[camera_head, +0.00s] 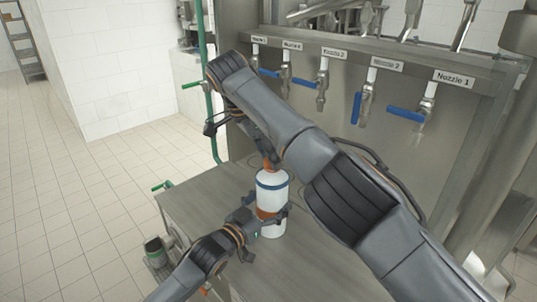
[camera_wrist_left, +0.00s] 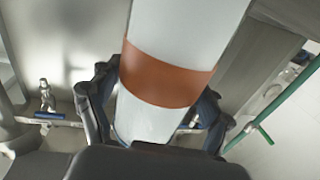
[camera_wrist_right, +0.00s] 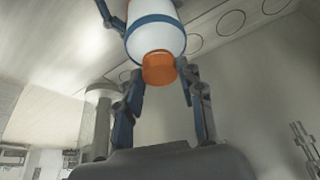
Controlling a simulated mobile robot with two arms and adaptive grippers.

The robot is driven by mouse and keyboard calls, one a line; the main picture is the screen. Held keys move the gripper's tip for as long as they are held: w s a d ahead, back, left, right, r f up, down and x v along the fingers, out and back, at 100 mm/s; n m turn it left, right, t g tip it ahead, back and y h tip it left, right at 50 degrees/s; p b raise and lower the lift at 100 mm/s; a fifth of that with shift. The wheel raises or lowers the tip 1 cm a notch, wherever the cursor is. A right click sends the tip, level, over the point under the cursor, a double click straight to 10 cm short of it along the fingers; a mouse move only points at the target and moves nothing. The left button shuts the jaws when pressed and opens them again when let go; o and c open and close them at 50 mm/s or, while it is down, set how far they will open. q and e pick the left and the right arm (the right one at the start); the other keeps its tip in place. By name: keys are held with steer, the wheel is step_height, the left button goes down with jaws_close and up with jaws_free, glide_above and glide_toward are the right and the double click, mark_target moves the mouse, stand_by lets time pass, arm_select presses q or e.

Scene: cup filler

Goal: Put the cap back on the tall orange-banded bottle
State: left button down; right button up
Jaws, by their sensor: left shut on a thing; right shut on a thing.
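The tall white bottle (camera_head: 272,198) has a blue band near its top and an orange band lower down. My right gripper (camera_wrist_right: 160,76) is above the bottle, shut on the orange cap (camera_wrist_right: 158,68). The cap is in line with the bottle's top in the right wrist view; I cannot tell whether it is seated. My right arm partly hides the bottle top in the head view.
The grey table (camera_head: 200,205) is bare left of the bottle. A steel panel with several labelled nozzles and blue handles (camera_head: 405,114) stands behind, to the right. A green post (camera_head: 204,75) rises at the table's back.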

steer(key=o, duration=1.2)
